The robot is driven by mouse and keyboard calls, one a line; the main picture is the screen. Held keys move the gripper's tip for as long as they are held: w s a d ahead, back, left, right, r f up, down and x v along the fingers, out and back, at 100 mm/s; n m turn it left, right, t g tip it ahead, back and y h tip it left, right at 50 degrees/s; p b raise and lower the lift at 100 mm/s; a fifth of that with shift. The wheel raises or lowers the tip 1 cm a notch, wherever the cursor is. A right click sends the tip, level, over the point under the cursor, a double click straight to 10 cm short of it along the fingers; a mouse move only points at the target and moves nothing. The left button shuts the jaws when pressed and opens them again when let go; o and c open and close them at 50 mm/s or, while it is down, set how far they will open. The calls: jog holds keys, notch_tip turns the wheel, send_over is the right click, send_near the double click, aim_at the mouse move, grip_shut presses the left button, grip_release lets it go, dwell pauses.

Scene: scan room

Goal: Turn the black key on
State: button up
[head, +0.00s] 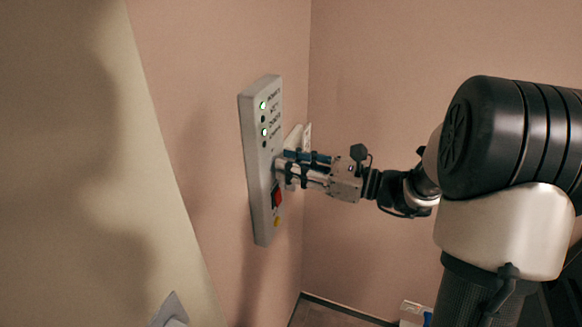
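A grey control panel (260,215) is mounted upright on the pink wall, left of the middle in the head view. It has small lit indicators and dark lettering in its upper half. My gripper (281,170) reaches in from the right, with its fingertips at the panel's face just below the lettering. The black key cannot be made out; the fingers cover that part of the panel. Whether the fingers are apart or closed on something is too small to tell.
A red and dark switch (277,197) and a yellow button (277,221) sit on the panel below my fingers. A white fitting (305,135) is on the wall behind my gripper. A pale wall edge stands at the left; the space below the panel is clear.

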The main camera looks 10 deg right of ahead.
jog(key=shift+w+a, duration=0.15)
jog(key=shift+a, duration=0.05)
jog(key=shift+c, duration=0.6)
grip_shut()
